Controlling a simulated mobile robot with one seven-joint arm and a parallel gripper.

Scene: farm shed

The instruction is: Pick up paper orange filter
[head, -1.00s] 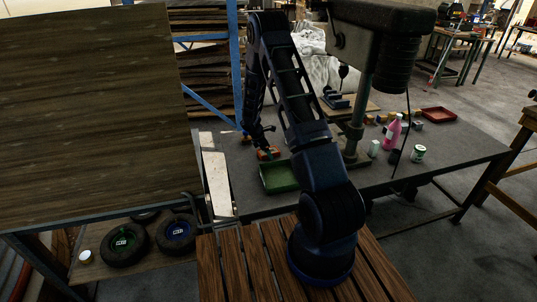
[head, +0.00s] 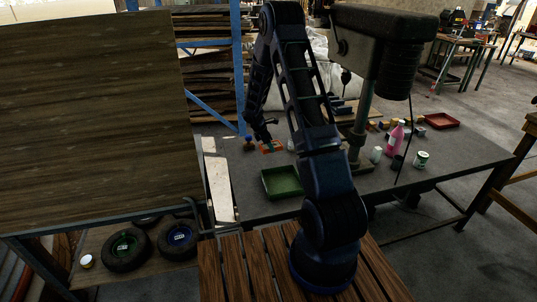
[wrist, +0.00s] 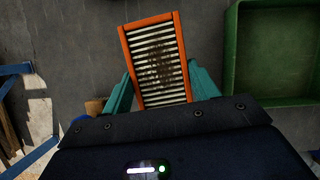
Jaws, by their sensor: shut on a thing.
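The paper filter (wrist: 158,60) has an orange frame and white pleats with a dark smudge in the middle. It lies between the two teal fingers of my gripper (wrist: 161,74), one at each long side, and the gripper is shut on it. In the head view the orange filter (head: 273,146) shows small at the end of my arm, behind the green tray. I cannot tell how far it is above the table. My wrist body hides its near end in the wrist view.
A green tray (head: 282,182) sits on the grey table (head: 250,206), to the right of the filter in the wrist view. A drill press (head: 362,115) stands to the right of my arm. A pink bottle (head: 396,138), cans and a red tray (head: 440,121) are farther right.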

